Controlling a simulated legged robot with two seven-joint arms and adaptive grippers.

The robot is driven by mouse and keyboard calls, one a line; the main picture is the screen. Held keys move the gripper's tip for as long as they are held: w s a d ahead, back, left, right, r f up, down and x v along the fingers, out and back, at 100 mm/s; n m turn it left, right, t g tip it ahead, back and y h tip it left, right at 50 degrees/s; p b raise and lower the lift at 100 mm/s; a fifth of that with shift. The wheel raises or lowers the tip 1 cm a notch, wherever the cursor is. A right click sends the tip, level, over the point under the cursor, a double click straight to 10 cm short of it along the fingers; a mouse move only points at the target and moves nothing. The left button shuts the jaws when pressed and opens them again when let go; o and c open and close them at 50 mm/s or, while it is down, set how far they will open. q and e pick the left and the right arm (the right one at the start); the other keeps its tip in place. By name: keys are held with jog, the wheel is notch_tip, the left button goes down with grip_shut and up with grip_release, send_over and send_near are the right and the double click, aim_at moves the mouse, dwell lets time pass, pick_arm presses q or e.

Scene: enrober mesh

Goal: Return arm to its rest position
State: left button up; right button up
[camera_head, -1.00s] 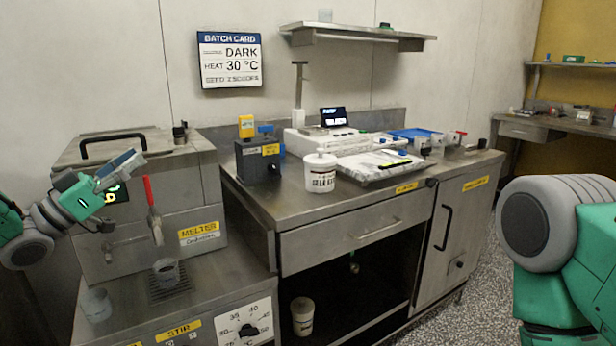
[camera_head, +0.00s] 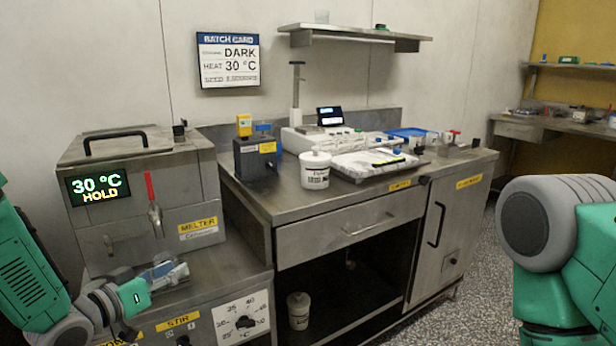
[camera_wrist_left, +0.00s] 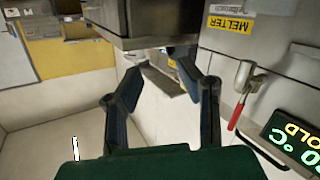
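My left arm comes in low from the left in the head view. Its gripper (camera_head: 163,273) is over the front ledge of the melter (camera_head: 185,170), below the tap with the red handle (camera_head: 150,186). In the left wrist view the two fingers (camera_wrist_left: 162,80) stand apart with nothing held between them. The red tap handle (camera_wrist_left: 236,113) is to the right of the fingers there. The melter display (camera_head: 97,187) reads 30 °C HOLD. The cups on the ledge are hidden or cannot be made out behind my left arm. On the right only a link of my right arm shows.
A steel counter (camera_head: 262,203) right of the melter carries a white tub (camera_head: 315,170), a dark box with a yellow label (camera_head: 255,159) and a white machine. A dial (camera_head: 240,320) is on the front panel. Another tub (camera_head: 299,311) stands in the open lower bay.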

pick_arm(q)
jog(key=s+d+f+n+g+y, duration=0.2)
jog(key=s+f+g+y, duration=0.4)
jog(key=s+f, duration=1.3)
jog(key=s+a+f+g, duration=0.1)
jog(key=s+f+g, duration=0.2)
jog(key=s, duration=0.6)
jog(key=s+a+f+g+y, duration=0.1)
jog(key=s+g, duration=0.4)
jog(key=s, duration=0.5)
jog(key=shift+s+f+y+p, duration=0.3)
jog(key=shift+f+p, duration=0.05)
jog(key=shift+f, duration=0.55)
